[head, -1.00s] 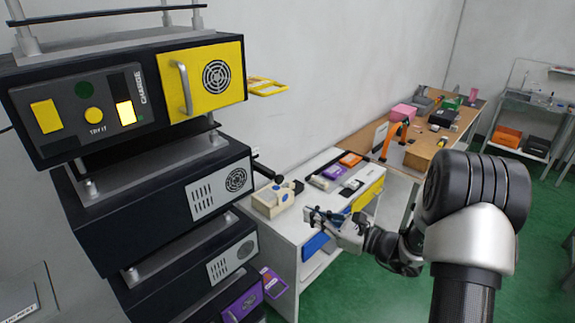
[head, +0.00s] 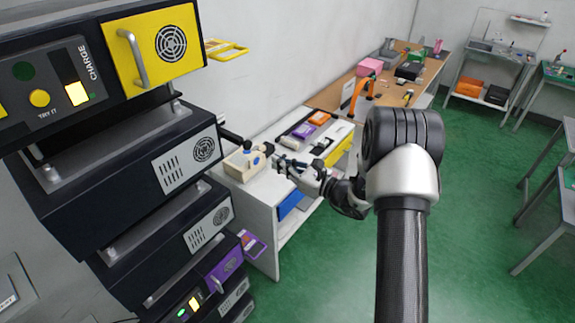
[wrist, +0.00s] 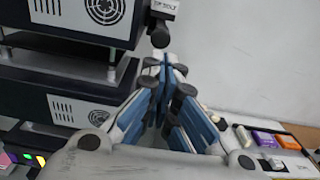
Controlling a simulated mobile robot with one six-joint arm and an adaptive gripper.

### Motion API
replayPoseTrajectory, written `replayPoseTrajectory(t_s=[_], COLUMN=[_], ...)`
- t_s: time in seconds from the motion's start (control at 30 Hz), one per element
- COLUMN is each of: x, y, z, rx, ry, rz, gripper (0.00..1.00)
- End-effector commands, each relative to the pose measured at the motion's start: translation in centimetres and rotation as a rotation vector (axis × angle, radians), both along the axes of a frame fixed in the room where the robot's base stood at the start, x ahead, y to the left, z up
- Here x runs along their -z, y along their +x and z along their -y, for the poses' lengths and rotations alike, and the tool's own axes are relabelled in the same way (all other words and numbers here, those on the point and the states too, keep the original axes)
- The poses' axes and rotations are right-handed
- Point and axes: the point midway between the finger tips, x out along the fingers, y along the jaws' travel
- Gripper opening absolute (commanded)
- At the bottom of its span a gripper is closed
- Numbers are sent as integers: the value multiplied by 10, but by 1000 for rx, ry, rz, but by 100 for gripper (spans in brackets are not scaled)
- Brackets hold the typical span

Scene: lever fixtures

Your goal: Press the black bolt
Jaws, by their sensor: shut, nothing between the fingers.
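In the head view a black rod, likely the same bolt (head: 232,137), sticks out from the side of the black rack. My gripper (head: 278,162) is shut and empty, to the right of and below that rod, beside a beige block fixture.
The beige fixture (head: 238,168) with blue knobs stands on a white cabinet (head: 262,208), close to my gripper. The black rack (head: 130,160) rises at left, with a yellow panel (head: 155,50). Orange and purple items lie behind on the cabinet.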

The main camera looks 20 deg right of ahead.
Motion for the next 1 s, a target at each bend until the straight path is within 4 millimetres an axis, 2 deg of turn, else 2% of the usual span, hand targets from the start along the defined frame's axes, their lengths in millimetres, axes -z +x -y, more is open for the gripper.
replayPoseTrajectory(t_s=[0.03,0.2,0.4,1.0], x=[-1,-1,-1,2], y=[10,38,62,77], z=[-9,-30,-45,-56], rx=[-5,-4,-1,-2], ry=[1,1,0,-1], rz=[1,1,0,2], gripper=[0,0,0,0])
